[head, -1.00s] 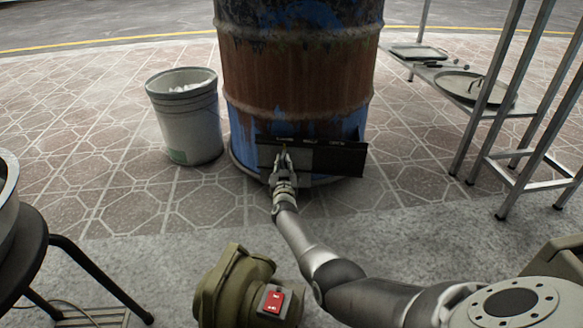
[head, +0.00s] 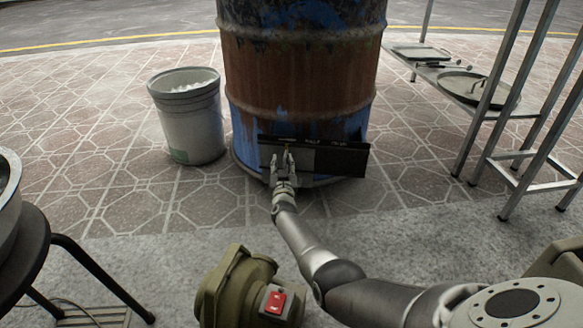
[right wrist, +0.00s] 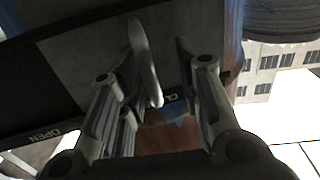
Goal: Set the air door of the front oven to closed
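The front oven is the rusty blue barrel (head: 298,80) at the top middle. My right gripper (head: 284,160) is open in front of the grey plate, at the left end. A pale upright tab (right wrist: 145,62), apparently the handle, shows between the spread fingers. My left gripper is not in view.
A white bucket (head: 190,125) stands left of the barrel. A metal shelf (head: 470,90) with trays stands at the right. A green device with a red switch (head: 275,302) is at the bottom, and a black stool (head: 40,250) at the left.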

